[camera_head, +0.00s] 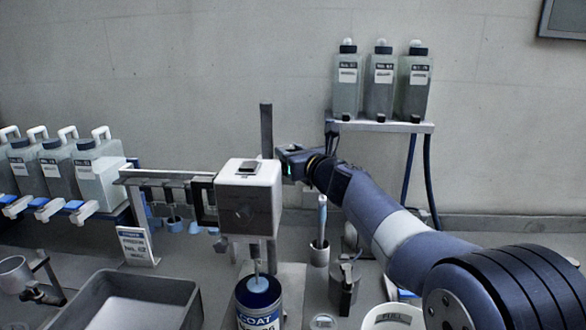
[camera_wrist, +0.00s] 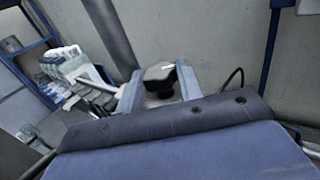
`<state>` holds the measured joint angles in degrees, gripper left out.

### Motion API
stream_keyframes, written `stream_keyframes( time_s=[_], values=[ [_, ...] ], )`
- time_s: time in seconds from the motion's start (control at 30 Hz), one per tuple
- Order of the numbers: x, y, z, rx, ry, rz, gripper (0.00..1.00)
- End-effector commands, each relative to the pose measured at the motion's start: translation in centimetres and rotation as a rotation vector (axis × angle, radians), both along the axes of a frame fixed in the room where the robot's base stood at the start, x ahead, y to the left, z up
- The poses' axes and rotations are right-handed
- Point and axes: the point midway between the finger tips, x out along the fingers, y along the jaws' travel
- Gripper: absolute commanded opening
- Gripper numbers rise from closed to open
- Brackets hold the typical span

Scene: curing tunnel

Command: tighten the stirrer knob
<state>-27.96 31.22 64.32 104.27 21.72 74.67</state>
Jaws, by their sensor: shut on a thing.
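The stirrer has a white box-shaped head (camera_head: 262,205) on a dark upright post (camera_head: 266,125), with its shaft reaching down into a blue can labelled COAT (camera_head: 259,306). My gripper (camera_head: 284,158) is at the post, just behind and right of the head. In the wrist view, a dark knob (camera_wrist: 159,73) sits between the two fingers of my gripper (camera_wrist: 160,86), which are shut on it. In the head view the knob in my grip is hidden by the gripper and head. How tight it is cannot be told.
Three bottles (camera_head: 380,85) stand on a raised shelf (camera_head: 400,127) behind my arm. A grey tray (camera_head: 190,292), a cup with a brush (camera_head: 320,252) and a white bucket (camera_head: 392,318) crowd the front.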

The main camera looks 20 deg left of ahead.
Motion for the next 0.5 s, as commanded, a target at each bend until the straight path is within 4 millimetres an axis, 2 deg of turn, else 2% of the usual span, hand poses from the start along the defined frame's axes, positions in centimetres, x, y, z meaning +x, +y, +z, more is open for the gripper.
stream_keyframes(
  time_s=[0.03, 0.5],
  values=[
    [-0.26, 0.27, -0.68, 0.0, -0.003, -0.033, 0.12],
    [-0.33, 0.51, -0.33, -0.002, 0.002, -0.298, 0.12]
  ],
)
